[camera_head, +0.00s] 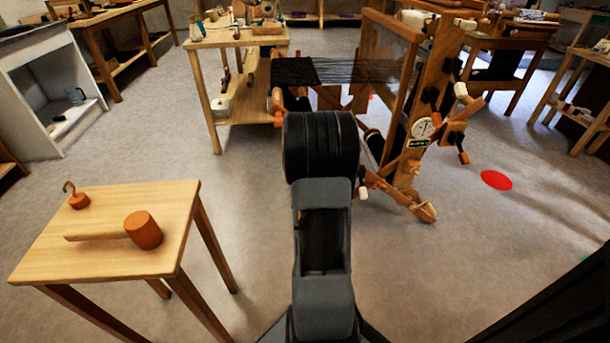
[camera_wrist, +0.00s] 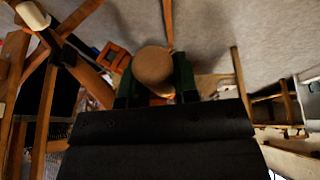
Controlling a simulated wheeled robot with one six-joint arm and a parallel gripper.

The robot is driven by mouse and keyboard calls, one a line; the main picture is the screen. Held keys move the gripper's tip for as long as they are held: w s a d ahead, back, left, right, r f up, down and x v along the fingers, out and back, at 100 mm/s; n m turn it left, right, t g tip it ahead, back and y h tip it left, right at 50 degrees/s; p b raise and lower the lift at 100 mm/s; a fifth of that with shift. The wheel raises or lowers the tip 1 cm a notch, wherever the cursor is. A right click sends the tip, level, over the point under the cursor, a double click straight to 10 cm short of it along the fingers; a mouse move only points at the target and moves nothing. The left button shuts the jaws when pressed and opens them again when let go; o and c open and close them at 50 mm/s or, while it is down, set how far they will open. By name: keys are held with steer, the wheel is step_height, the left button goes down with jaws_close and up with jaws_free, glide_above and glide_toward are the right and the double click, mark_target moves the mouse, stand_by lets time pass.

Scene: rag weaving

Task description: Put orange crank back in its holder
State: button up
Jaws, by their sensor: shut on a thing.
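My gripper (camera_wrist: 155,84) shows in the wrist view with its two dark green fingers on either side of a round, tan-brown end. This looks like the handle of the orange crank (camera_wrist: 153,64), with a bit of orange showing just below it. The rest of the crank is hidden behind the black wrist. An orange square frame (camera_wrist: 115,56) is just left of the held piece; I cannot tell whether it is the holder. In the head view my own arm hides the gripper and the crank.
The wooden loom (camera_head: 440,95) stands beyond my arm, slightly right, with dark threads (camera_head: 360,71) stretched across it. A small table (camera_head: 110,262) at left carries an orange-headed mallet (camera_head: 143,230) and a hook on an orange base (camera_head: 79,201). Clear floor lies right, around a red disc (camera_head: 496,180).

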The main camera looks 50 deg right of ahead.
jaws_close()
steer(key=shift+s+a, duration=0.8)
steer(key=shift+s, duration=0.2)
steer(key=shift+s+a, duration=0.25)
stand_by(0.3)
steer(key=shift+s+a, duration=0.6)
steer(key=shift+s, duration=0.1)
